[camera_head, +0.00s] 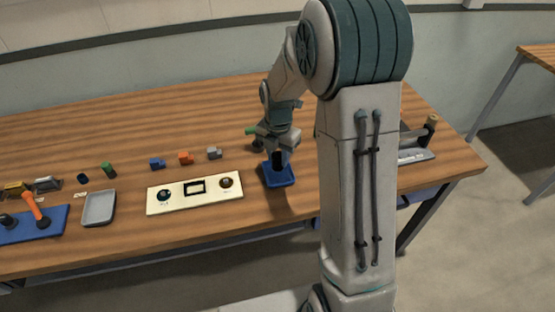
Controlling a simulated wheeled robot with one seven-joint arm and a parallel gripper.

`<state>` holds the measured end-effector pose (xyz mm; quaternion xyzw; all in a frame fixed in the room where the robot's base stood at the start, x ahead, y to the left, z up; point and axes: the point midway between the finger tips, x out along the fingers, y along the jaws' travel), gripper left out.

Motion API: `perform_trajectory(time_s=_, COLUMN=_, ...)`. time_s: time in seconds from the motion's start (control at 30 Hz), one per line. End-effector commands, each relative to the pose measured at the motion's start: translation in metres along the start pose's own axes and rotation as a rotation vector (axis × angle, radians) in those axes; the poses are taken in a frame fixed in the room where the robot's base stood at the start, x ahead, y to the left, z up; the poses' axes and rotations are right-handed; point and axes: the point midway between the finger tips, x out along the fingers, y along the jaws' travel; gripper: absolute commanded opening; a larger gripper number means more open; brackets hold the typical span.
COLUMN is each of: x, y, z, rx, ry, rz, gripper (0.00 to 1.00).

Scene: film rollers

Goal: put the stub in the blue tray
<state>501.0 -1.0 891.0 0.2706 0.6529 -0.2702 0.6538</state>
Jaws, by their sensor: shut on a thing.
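The blue tray (289,182) sits on the wooden table, in front of and below my gripper. My gripper (277,157) points down over the back part of this tray and is shut on a small dark piece, which I take to be the stub. The fingers hide most of that piece, so its shape is unclear. I cannot tell whether it touches the tray floor or hangs just above it.
Left of the tray lies a cream panel (194,205) with two knobs. Behind it are grey (214,153), orange (185,158) and blue (157,163) blocks. A grey tray (99,208) stands farther left. My arm hides table at right.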

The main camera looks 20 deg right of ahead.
Motion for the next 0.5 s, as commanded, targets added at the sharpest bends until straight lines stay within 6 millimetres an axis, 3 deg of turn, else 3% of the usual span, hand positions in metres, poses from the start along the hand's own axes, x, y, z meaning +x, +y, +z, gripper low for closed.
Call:
perform_trajectory(time_s=0.13, x=0.019, y=-0.001, z=0.000, rx=0.001, ry=0.003, rz=-0.002, gripper=0.00)
perform_trajectory(time_s=0.5, x=0.025, y=0.000, z=0.001, rx=0.001, ry=0.000, rz=0.000, gripper=0.00)
